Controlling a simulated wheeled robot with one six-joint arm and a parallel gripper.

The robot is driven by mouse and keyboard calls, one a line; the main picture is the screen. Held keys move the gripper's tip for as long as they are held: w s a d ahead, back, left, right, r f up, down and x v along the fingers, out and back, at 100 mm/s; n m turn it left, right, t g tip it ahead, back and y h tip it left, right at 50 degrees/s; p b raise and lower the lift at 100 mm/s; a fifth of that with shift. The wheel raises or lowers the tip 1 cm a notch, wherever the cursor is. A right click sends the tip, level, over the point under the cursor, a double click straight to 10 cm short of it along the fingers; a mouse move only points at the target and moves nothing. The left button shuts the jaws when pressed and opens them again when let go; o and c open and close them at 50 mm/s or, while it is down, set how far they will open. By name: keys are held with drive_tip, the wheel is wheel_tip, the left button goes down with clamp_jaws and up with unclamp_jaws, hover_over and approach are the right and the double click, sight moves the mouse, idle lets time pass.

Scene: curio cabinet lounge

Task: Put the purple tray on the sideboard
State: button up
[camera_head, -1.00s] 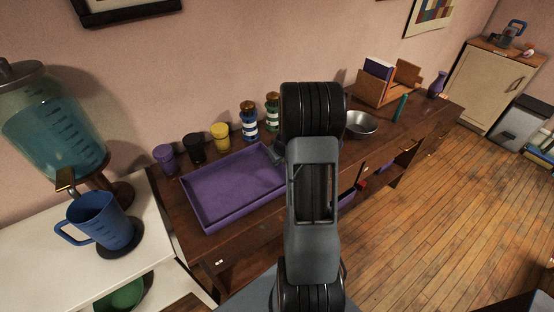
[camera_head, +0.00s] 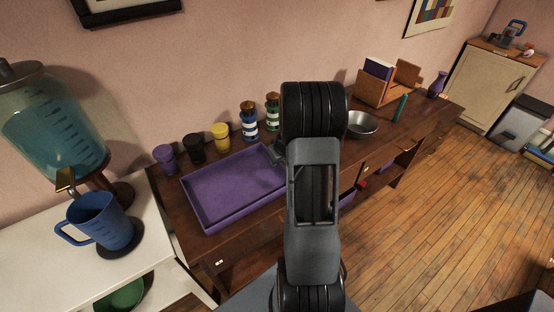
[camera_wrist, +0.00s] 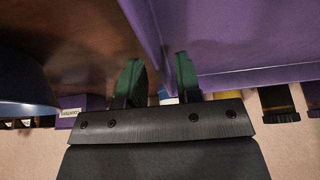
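The purple tray (camera_head: 232,187) lies flat on the left part of the dark wooden sideboard (camera_head: 172,208). It looks empty; its right end is partly hidden behind my arm. My gripper (camera_head: 275,155) is at the tray's right end, mostly hidden by my arm in the head view. In the wrist view, the two green fingertips of my gripper (camera_wrist: 158,80) stand apart, with the tray's purple wall (camera_wrist: 148,30) running close to the gap between them. Space shows between the fingers; whether either touches the wall is unclear.
Purple (camera_head: 165,159), black (camera_head: 194,148) and yellow (camera_head: 221,137) cups and two striped jars stand behind the tray. A metal bowl (camera_head: 361,125) is right of my arm. A white table with a blue jug (camera_head: 100,222) and drink dispenser (camera_head: 55,125) stands left.

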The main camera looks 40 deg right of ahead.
drive_tip(key=v, duration=1)
drive_tip(key=s+a+r, duration=0.2)
drive_tip(key=a+r, duration=0.1)
drive_tip(key=a, duration=0.5)
drive_tip(key=s+a+r, duration=0.2)
drive_tip(key=a+r, duration=0.2)
drive_tip(key=a, duration=0.3)
drive_tip(key=s+a+r, duration=0.1)
drive_tip(key=s+a, duration=0.7)
drive_tip(key=a, duration=0.1)
drive_tip(key=shift+s+a+n+g, duration=0.2)
drive_tip(key=shift+s+n+g, duration=0.1)
drive_tip(key=shift+g, duration=0.1)
